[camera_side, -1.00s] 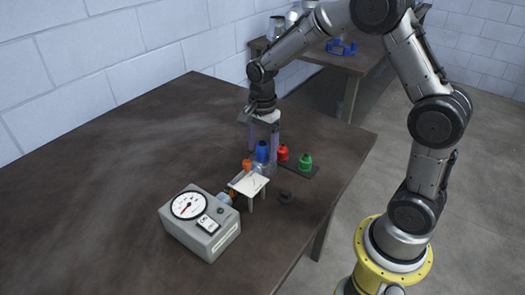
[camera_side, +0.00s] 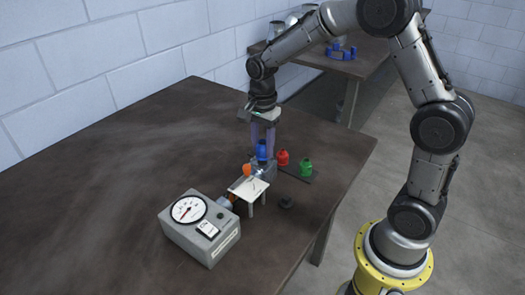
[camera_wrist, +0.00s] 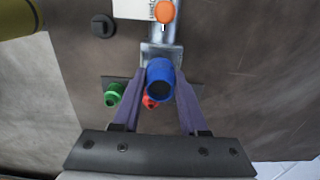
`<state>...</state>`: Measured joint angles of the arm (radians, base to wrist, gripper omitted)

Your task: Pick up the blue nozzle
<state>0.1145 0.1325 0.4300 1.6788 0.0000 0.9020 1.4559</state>
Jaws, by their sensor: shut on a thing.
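The blue nozzle (camera_side: 262,151) stands upright between the fingers of my gripper (camera_side: 262,146). In the wrist view the blue nozzle (camera_wrist: 160,80) shows from above, with a dark opening, and the two purple fingers of my gripper (camera_wrist: 161,82) press on its left and right sides. My gripper is shut on it. The nozzle is right above or at a grey metal fitting (camera_wrist: 161,52); I cannot tell whether it touches the fitting.
A red nozzle (camera_side: 283,158) and a green nozzle (camera_side: 306,168) stand on a dark plate to the right. An orange piece (camera_side: 247,170) is by a small white stand (camera_side: 248,188). A gauge box (camera_side: 201,228) and a black knob (camera_side: 287,202) are nearer. The table's left side is clear.

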